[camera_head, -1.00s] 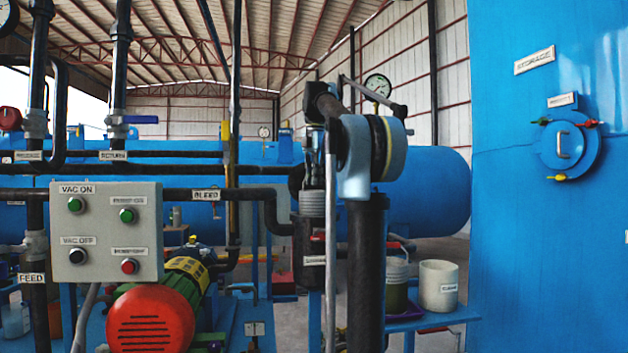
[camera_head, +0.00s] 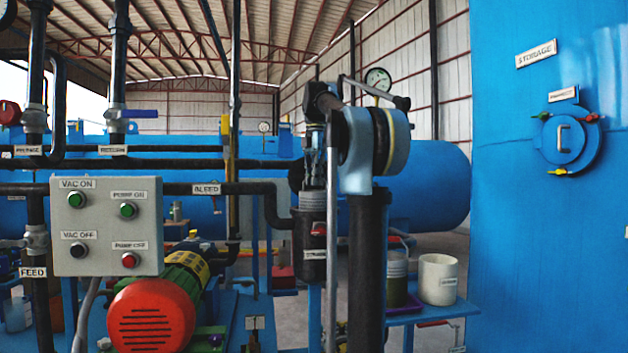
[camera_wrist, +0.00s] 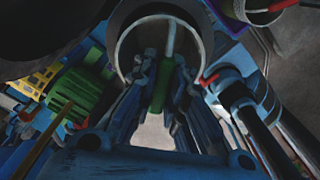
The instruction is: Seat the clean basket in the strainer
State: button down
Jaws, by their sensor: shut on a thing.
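My gripper (camera_head: 312,178) is shut on the grey ribbed basket (camera_head: 312,201), pointing down. The basket is upright, its light upper part showing above the dark strainer body (camera_head: 311,232). Its lower part is hidden by the strainer, so it seems to be partly inside; I cannot tell how deep. In the wrist view, my gripper's fingers (camera_wrist: 161,75) come together over a round pale rim (camera_wrist: 122,48). Which thing this rim belongs to is unclear.
My arm blocks the view just right of the strainer. A white bucket (camera_head: 438,279) and a container with green contents (camera_head: 397,280) stand on a blue shelf at right. A grey control box (camera_head: 106,226) and red-fronted motor (camera_head: 152,316) are at left. Black pipes run close by.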

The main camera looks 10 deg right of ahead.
aim_at(315, 207)
jog(key=shift+f, duration=5.1)
jog(key=c, duration=1.6)
grip_release()
jog(key=shift+o, duration=0.2)
notch_tip(315, 207, up, 12)
jog(key=shift+f, duration=0.1)
